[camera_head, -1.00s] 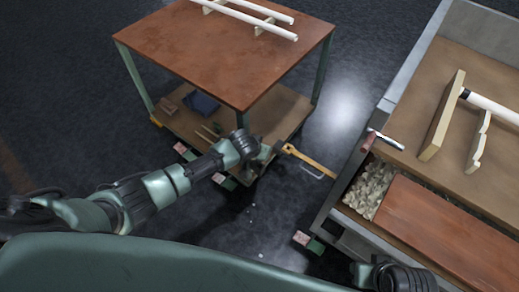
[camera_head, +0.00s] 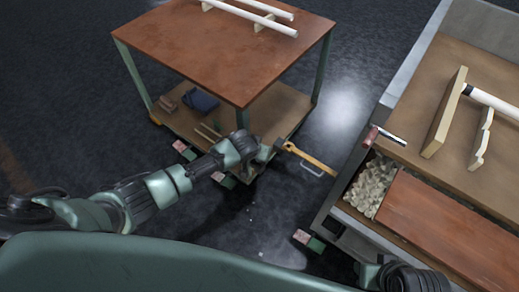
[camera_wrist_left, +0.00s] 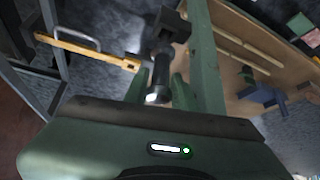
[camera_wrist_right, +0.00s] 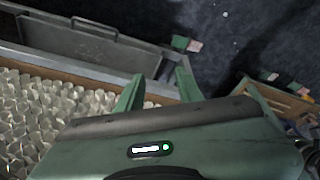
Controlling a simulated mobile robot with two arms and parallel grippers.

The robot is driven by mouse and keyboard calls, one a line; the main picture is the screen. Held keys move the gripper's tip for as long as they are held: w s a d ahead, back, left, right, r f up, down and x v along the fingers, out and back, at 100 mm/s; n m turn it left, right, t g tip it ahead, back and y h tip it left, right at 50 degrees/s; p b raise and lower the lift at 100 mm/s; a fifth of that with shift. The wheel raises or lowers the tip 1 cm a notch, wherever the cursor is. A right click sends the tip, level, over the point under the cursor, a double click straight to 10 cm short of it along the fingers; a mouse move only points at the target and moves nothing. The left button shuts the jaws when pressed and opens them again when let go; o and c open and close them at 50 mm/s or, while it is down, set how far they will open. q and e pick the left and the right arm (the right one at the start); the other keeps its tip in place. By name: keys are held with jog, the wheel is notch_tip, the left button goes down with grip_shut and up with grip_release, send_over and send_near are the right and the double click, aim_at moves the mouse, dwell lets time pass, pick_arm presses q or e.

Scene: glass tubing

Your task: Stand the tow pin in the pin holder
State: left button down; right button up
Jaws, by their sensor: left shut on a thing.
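My left gripper (camera_wrist_left: 158,88) is shut on a grey metal pin, which I take to be the tow pin (camera_wrist_left: 161,72). The pin stands between the two green fingers, with its bright end towards the wrist. A dark block (camera_wrist_left: 168,22) shows at the pin's far end; I cannot tell whether it is the pin holder or whether the pin touches it. In the head view the left gripper (camera_head: 264,152) is at the cart's near corner, beside the yellow tow bar (camera_head: 310,159). My right gripper (camera_wrist_right: 157,88) is open and empty, above the edge of the packing-filled bin.
The cart (camera_head: 225,50) has a brown top with white tubes and a lower shelf holding small items. The workbench (camera_head: 440,55) at right carries wooden supports and a red-handled tool (camera_head: 371,136). Pale packing pieces (camera_head: 371,187) lie beside a brown panel. Dark floor lies between.

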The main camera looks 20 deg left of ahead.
pick_arm(q)
jog(key=shift+f+b, duration=0.45)
jog(key=shift+f, duration=0.35)
pick_arm(e)
jog(key=shift+s+r, duration=0.25)
jog(key=shift+r, duration=0.25)
jog(key=shift+w, duration=0.1)
pick_arm(q)
jog(key=shift+f, duration=0.35)
pick_arm(e)
jog(key=shift+w+a+f+t, duration=0.1)
jog(key=shift+w+f+t, duration=0.05)
jog(key=shift+w+t, duration=0.15)
pick_arm(q)
jog(key=shift+f+b, duration=0.7)
jog(key=shift+f, duration=0.05)
pick_arm(e)
jog(key=shift+w+a+f+t, duration=0.1)
jog(key=shift+w+t, duration=0.1)
jog(key=shift+w, duration=0.2)
jog(key=shift+w+a+f+t, duration=0.1)
jog(key=shift+w+t, duration=0.1)
jog(key=shift+w, duration=0.2)
pick_arm(q)
jog(key=c, duration=1.1)
grip_release()
